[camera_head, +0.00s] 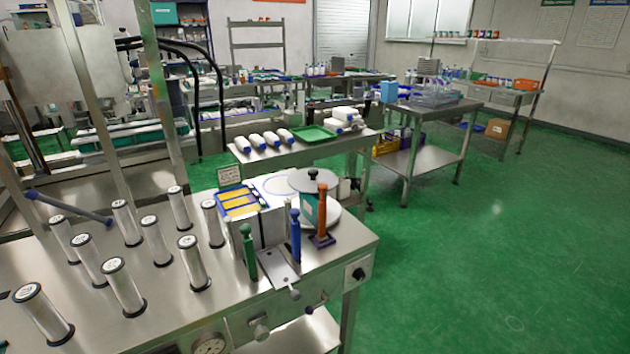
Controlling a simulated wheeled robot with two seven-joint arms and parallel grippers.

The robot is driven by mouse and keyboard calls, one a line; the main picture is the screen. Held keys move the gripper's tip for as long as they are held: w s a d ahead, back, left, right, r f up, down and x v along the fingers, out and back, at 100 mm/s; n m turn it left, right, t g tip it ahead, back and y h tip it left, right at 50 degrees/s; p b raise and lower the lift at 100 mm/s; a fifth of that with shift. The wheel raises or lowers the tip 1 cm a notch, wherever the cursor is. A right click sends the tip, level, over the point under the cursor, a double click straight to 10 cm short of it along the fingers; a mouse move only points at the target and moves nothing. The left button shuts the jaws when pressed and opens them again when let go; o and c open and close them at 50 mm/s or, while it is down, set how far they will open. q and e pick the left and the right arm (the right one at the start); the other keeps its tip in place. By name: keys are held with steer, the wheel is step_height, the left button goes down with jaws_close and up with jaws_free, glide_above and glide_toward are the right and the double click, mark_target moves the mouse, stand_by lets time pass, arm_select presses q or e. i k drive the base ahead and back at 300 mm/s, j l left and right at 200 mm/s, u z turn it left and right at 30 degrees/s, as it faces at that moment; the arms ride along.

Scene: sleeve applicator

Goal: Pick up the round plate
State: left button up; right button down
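A round grey plate (300,184) with a black knob on top is at the far right part of the near steel table (160,310). It sits above a white round piece (331,211), and a teal part shows between them. An orange-brown handled post (322,210) stands in front of the plate and hides part of its edge. Neither of my grippers shows in the head view.
Several silver cylinders with black bases stand on the table's left half. A green post (249,250) and a blue post (295,235) stand in front of the plate. A yellow-and-blue tray (238,203) is to its left. Green floor is clear on the right.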

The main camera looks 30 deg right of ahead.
mark_target(305, 180)
steer(key=i+l+u, duration=0.1)
steer(key=l, duration=0.95)
steer(key=i+l, duration=0.1)
steer(key=l, duration=0.95)
steer(key=i+l+u, duration=0.15)
steer(key=l, duration=0.9)
steer(key=k, duration=0.05)
